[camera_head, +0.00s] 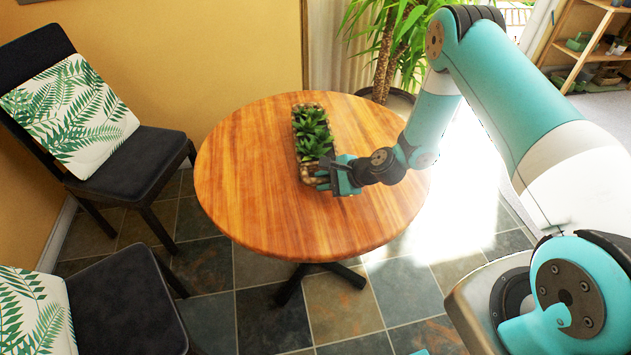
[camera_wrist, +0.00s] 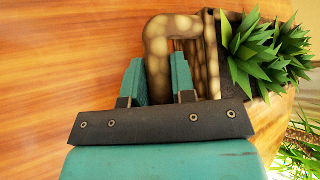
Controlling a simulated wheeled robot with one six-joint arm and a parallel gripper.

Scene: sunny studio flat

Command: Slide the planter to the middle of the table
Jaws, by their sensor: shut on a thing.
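The planter (camera_head: 296,124) is a long, narrow woven box with green spiky plants in it. In the head view it stands upright on the round wooden table (camera_head: 235,190), its long side running from near the table's far edge to about the middle. In the wrist view its mottled tan handle (camera_wrist: 157,40) sticks out from the end wall. My gripper (camera_head: 328,176) is at the planter's near end. In the wrist view the two teal fingers (camera_wrist: 158,82) are shut on the handle, one on each side.
A dark chair (camera_head: 130,160) with a leaf-print cushion stands left of the table, and another chair (camera_head: 125,305) is at the lower left. A potted palm (camera_head: 385,45) stands behind the table. The tabletop's left and front are clear.

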